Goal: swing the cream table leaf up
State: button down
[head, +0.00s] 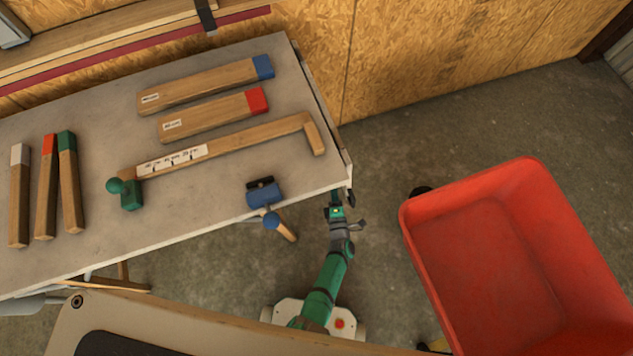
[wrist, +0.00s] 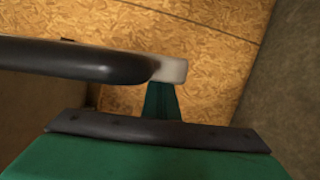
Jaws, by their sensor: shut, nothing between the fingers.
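The table (head: 225,215) has a pale grey-cream top, seen from above on the left in the head view. A narrow strip along its right edge (head: 322,112) looks like the leaf hanging down, seen almost edge-on; its face is hidden. My gripper (head: 336,199) is at the table's front right corner, low beside the leaf's near end. I cannot tell if it touches. In the wrist view my gripper (wrist: 163,98) is shut and empty. A dark rounded bar with a pale end crosses close by there; I cannot tell what it is.
A red tub (head: 490,255) stands on the floor to the right, with bare concrete between it and the table. Wooden bars with coloured ends, a long wooden gauge (head: 225,143) and a blue clamp (head: 265,195) lie on or at the table. A chipboard wall (head: 430,60) is behind.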

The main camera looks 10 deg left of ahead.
jog(key=w+d+r+n, duration=0.1)
jog(key=w+d+n, duration=0.2)
jog(key=d, duration=0.4)
jog(key=shift+w+d+r+t+y, duration=0.2)
jog(key=shift+w+d+t+y, duration=0.15)
jog(key=shift+w, duration=0.35)
jog(key=shift+a, duration=0.1)
